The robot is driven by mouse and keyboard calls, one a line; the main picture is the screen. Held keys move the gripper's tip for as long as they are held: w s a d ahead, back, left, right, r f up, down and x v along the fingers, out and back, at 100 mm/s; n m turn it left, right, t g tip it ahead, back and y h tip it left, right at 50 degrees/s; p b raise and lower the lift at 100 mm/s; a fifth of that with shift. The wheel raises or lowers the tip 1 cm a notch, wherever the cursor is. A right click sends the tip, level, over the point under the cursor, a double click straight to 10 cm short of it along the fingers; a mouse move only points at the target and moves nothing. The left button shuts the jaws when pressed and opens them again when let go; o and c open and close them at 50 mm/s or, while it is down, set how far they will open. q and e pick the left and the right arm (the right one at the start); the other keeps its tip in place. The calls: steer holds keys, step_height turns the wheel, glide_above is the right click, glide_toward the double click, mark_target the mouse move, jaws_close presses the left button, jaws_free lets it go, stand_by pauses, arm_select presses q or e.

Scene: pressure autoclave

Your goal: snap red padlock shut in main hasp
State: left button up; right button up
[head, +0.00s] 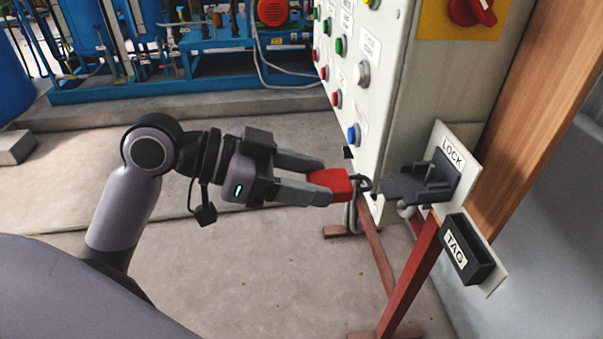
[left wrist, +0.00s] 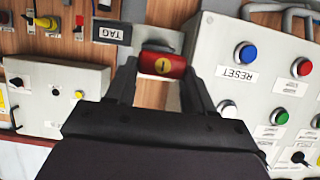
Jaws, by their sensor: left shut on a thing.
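My left gripper (head: 322,181) is shut on the red padlock (head: 334,182), with one finger on each side of its body. The dark shackle (head: 362,183) points right, just short of the dark holder on the LOCK plate (head: 456,153). I cannot tell whether the shackle is open or touches the holder. In the left wrist view the padlock (left wrist: 163,65) sits between the fingertips (left wrist: 160,72), with a yellow mark on its face. I cannot make out the main hasp for sure; a red rotary handle (head: 472,10) on a yellow plate is at the top right. My right gripper is not in view.
A grey control box (head: 425,80) with coloured buttons stands just behind the padlock. The dark holder (head: 420,186) and a black TAG box (head: 467,248) are at the right. A red stand (head: 412,275) is below. The floor (head: 250,265) on the left is open.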

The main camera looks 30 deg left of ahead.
mark_target(364, 181)
arm_select(q)
steer(key=shift+w+d+p, duration=0.45)
steer(key=shift+w+d, duration=0.3)
steer(key=shift+d, duration=0.35)
steer(key=shift+w+d+p, duration=0.4)
steer(key=shift+w+d, duration=0.3)
steer(key=shift+d, duration=0.35)
steer(key=shift+r+p, duration=0.1)
steer(key=shift+p, duration=0.5)
steer(key=shift+w+d+p, duration=0.2)
steer(key=shift+w+d, duration=0.2)
steer(key=shift+d, duration=0.2)
steer(key=shift+w+d+p, duration=0.15)
steer(key=shift+w+d, duration=0.25)
steer(key=shift+d, duration=0.2)
stand_by(0.7)
steer(key=shift+w+d, duration=0.7)
steer(key=shift+d, duration=0.25)
stand_by(0.3)
steer(key=o, duration=1.2)
